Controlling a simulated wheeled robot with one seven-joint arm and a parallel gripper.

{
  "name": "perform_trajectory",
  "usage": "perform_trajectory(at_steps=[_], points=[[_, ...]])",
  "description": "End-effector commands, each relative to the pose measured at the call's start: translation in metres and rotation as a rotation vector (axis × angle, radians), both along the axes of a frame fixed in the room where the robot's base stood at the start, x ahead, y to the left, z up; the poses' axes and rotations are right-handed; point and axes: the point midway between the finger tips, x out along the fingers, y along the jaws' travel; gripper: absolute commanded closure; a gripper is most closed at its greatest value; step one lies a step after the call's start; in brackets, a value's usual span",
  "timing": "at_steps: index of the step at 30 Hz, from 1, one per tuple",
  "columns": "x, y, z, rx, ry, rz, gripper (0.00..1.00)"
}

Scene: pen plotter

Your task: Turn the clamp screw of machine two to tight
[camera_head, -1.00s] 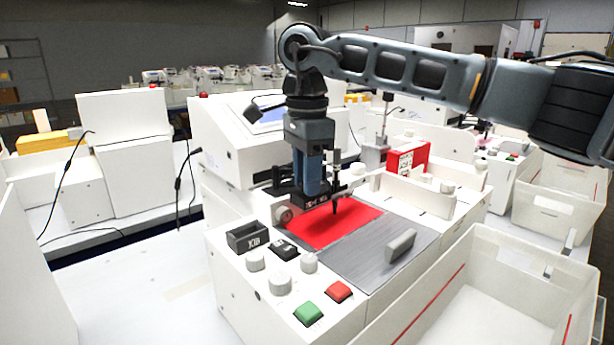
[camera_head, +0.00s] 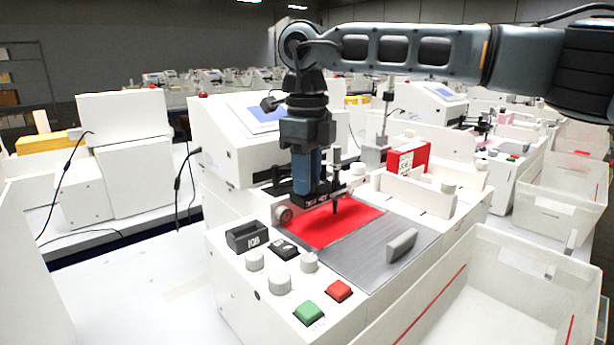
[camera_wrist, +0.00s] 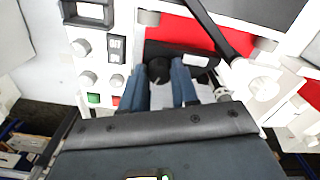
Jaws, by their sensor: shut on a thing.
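The near white plotter (camera_head: 230,280) has a red sheet (camera_head: 335,222) and a dark carriage with a pen over it. I cannot read a number that marks it as machine two. My gripper (camera_head: 306,190) points straight down at the carriage, behind the red sheet's left part. In the wrist view, my gripper's blue fingers (camera_wrist: 161,76) stand on either side of a round black knob (camera_wrist: 158,68), which appears to be the clamp screw, and are shut on it. In the head view the fingers hide the knob. Its tightness cannot be read.
A green button (camera_head: 309,312), a red button (camera_head: 339,290) and several grey knobs sit on the front panel beside a small counter (camera_head: 247,237). A grey plate (camera_head: 375,250) with a handle lies to the right. A white crate (camera_head: 490,290) stands at front right.

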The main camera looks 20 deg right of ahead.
Motion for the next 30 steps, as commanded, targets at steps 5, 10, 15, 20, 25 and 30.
perform_trajectory(at_steps=[5,10,15,20,25,30], points=[[0.0003,-0.0008,-0.0001,-0.002,-0.001,-0.165,1.00],[0.0003,-0.0010,0.0002,-0.002,-0.002,-0.306,1.00],[0.0001,-0.0007,-0.0001,-0.001,-0.001,-0.418,1.00],[0.0002,-0.0006,0.0002,-0.001,-0.001,-0.492,1.00],[0.0003,-0.0007,0.0005,-0.002,-0.001,-0.538,1.00],[0.0002,-0.0006,0.0006,-0.002,-0.001,-0.557,1.00]])
